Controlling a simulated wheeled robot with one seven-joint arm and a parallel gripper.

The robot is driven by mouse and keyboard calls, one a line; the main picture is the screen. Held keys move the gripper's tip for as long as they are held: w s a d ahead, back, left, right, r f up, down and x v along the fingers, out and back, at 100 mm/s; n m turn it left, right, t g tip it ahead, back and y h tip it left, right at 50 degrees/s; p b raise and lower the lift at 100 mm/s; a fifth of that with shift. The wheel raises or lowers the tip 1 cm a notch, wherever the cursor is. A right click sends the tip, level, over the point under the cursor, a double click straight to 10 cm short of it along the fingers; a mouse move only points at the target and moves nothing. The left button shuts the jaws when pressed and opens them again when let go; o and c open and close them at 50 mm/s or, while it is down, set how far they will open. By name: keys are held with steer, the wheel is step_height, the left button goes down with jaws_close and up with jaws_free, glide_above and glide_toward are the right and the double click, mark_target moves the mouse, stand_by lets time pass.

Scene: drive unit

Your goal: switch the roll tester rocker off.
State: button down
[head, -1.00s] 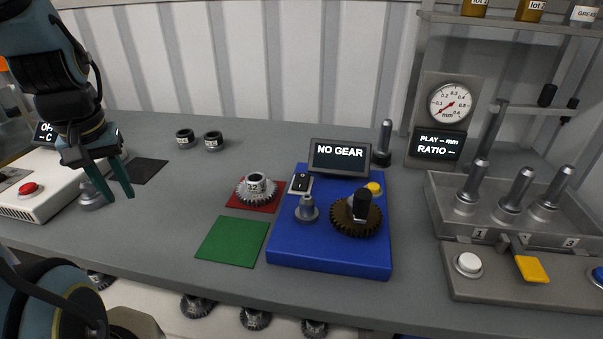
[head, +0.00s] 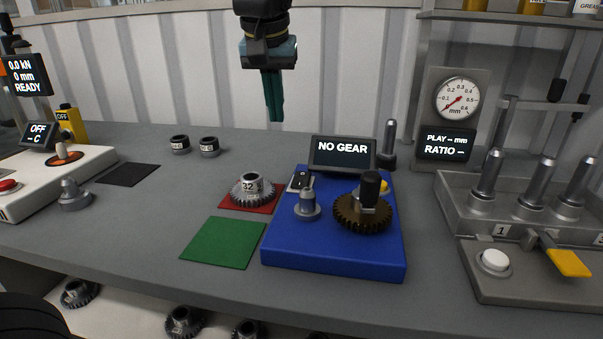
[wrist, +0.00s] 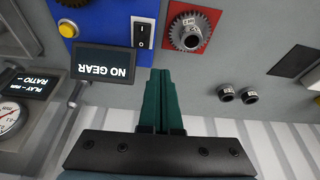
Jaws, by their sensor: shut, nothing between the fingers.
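The blue roll tester (head: 330,255) stands on the grey bench, with a display (head: 342,154) reading "NO GEAR" at its back. Its black-and-white rocker (head: 298,181) is at the back left of the tester, partly behind a metal post in the head view. In the wrist view the rocker (wrist: 142,34) shows whole, with its black switch and its marks. My gripper (head: 273,118) is shut and empty, pointing down above the back of the bench, behind and left of the display. In the wrist view the closed green fingers (wrist: 163,75) point toward the rocker but stay apart from it.
A gear marked 32 (head: 250,190) sits on a red mat left of the rocker. A brown gear (head: 362,213) sits on the tester's right side. A green mat (head: 223,243) is empty. Two dark collars (head: 209,146) stand at the back. A dial gauge (head: 458,99) is at right.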

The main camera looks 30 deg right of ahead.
mark_target(302, 175)
steer(key=shift+m, duration=0.3)
steer(key=shift+s+d+r+b, duration=0.15)
steer(key=shift+s+d+r, duration=0.15)
steer(key=shift+s+d, duration=0.4)
steer(key=shift+s+d+r+b, duration=0.15)
steer(key=shift+s+d+r, duration=0.15)
steer(key=shift+s+d, duration=0.35)
steer(key=shift+f, duration=0.1)
steer(key=x, duration=0.7)
steer(key=p+x, duration=0.1)
steer(key=x, duration=0.6)
steer(key=shift+s, duration=0.25)
steer(key=shift+p, duration=0.4)
steer(key=shift+w+d+f+g+y+p, duration=0.1)
steer(key=shift+w+d+g+y+p, duration=0.3)
steer(key=shift+p, duration=0.65)
steer(key=shift+s+a+f+b, duration=0.15)
steer(key=shift+f+b, duration=0.15)
steer(key=shift+s+a, duration=0.15)
